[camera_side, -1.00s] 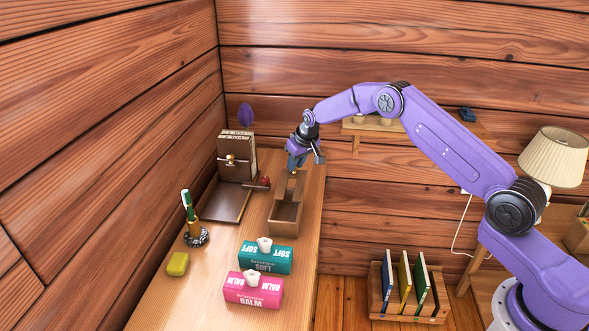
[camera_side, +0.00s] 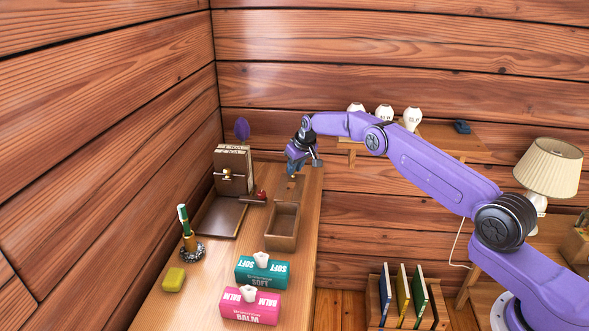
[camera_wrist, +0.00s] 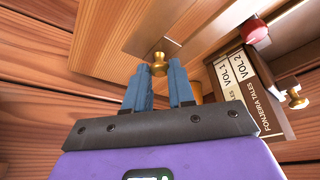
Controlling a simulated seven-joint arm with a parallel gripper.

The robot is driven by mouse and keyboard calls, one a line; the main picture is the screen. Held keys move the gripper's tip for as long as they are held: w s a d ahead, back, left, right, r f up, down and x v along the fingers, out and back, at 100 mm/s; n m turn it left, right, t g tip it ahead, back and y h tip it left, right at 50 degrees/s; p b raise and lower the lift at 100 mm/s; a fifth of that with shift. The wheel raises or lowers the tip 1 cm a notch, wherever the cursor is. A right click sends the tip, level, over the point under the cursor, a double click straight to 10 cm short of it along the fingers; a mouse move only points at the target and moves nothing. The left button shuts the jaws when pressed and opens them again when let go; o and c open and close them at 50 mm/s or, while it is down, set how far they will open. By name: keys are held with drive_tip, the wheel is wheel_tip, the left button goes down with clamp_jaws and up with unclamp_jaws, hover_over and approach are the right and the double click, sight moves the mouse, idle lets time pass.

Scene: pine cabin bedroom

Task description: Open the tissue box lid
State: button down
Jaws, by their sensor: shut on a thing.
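The wooden tissue box (camera_side: 282,243) stands on the desk with its top open and its inside in view. Its lid (camera_side: 293,186) is swung up and back at the box's far edge, partly hidden by my gripper. In the wrist view the lid (camera_wrist: 160,34) is a flat wooden panel with a brass knob (camera_wrist: 158,62). My gripper (camera_side: 297,170) is above and behind the box. In the wrist view its blue fingers (camera_wrist: 160,78) are shut on the knob.
A teal SOFT tissue pack (camera_side: 262,272) and a pink BALM pack (camera_side: 250,306) lie in front of the box. Two books (camera_side: 233,172) on a wooden stand, a pen holder (camera_side: 191,245) and yellow soap (camera_side: 173,279) are to the left. A shelf (camera_side: 440,138) is right.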

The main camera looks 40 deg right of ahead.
drive_tip(key=shift+w+d, duration=0.15)
idle(0.4)
drive_tip(key=c, duration=1)
unclamp_jaws()
drive_tip(key=shift+r, duration=0.15)
drive_tip(key=v, duration=1.7)
